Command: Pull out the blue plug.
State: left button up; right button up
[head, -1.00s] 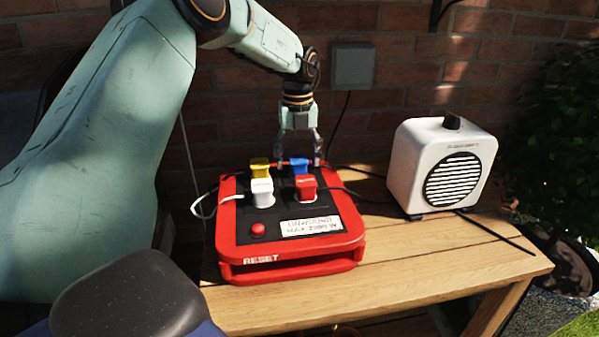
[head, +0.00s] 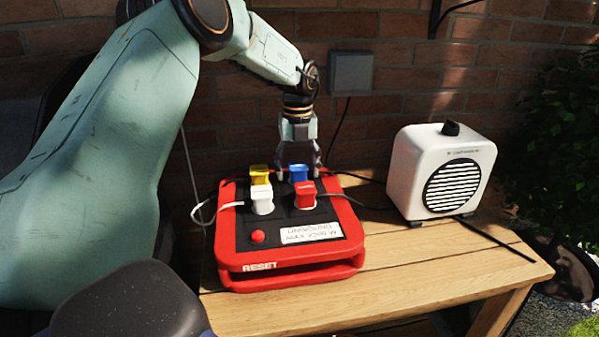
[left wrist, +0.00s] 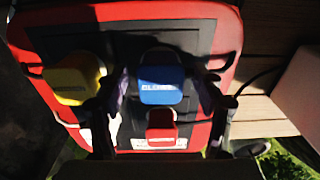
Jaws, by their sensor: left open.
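The blue plug (head: 298,172) sits in the back right socket of the red and black power box (head: 290,257). It also shows in the left wrist view (left wrist: 161,80), between my fingers. My left gripper (head: 298,174) is open above and around the blue plug, pointing down, one finger to each side. I cannot tell whether the fingers touch it. The yellow plug (head: 259,174) is to its left, the red plug (head: 305,196) in front of it, and the white plug (head: 262,200) at front left. My right gripper is not in view.
A white speaker-like box (head: 455,175) stands to the right on the wooden table (head: 420,260). Cables run from the plugs. A brick wall with a grey wall box (head: 351,72) is behind. The table's front right is clear.

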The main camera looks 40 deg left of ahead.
aim_at(298, 165)
pick_arm(q)
jog(key=shift+p, duration=0.3)
dwell(0.6)
grip_shut()
dwell(0.8)
jog(key=shift+r, duration=0.1)
jog(key=shift+r+p, duration=2.5)
jog(key=shift+r, duration=0.4)
